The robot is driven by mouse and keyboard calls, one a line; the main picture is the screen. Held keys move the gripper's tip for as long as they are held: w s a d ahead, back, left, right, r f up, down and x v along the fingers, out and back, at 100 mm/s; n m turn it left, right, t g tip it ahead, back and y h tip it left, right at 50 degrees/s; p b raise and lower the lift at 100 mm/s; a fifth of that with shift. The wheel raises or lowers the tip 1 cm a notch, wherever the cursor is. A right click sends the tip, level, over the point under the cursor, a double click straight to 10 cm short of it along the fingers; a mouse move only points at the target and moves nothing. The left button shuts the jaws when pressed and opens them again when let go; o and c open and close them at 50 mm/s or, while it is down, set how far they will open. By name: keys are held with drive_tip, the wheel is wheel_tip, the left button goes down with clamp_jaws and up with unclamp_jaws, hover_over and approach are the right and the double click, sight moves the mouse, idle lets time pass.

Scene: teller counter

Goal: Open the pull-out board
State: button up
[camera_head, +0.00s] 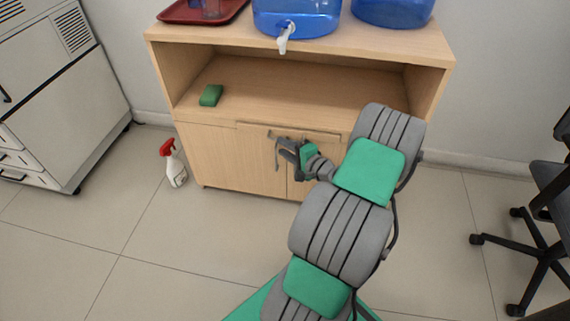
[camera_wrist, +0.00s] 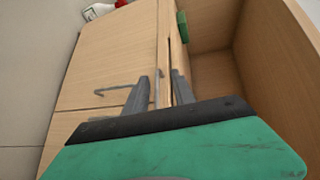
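The pull-out board (camera_head: 253,127) is a thin wooden strip between the cabinet's open shelf and its doors. It looks flush or nearly flush with the front. Its slim grey bar handle (camera_head: 272,134) runs along the strip. My gripper (camera_head: 281,146) is at the cabinet front, just below the strip. In the wrist view my gripper (camera_wrist: 160,75) is open. The handle bar (camera_wrist: 157,88) shows between its two fingers, with a finger on each side. I cannot tell whether either finger touches it.
The wooden cabinet (camera_head: 222,155) has doors below, one with a hooked handle (camera_wrist: 118,90). A green sponge (camera_head: 210,95) lies on the shelf. Blue water jugs (camera_head: 297,14) and a red tray (camera_head: 190,12) are on top. A spray bottle (camera_head: 173,168) stands on the floor at left.

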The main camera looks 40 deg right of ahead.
drive_tip(key=s+d+f+m+h, duration=0.2)
drive_tip(key=d+f, duration=0.1)
drive_tip(key=d, duration=0.1)
drive_tip(key=shift+t, duration=0.4)
drive_tip(key=w+b, duration=0.2)
drive_tip(key=w, duration=0.5)
drive_tip(key=shift+w+d+b, duration=0.15)
drive_tip(key=shift+b, duration=0.15)
drive_tip(key=shift+c, duration=0.2)
clamp_jaws()
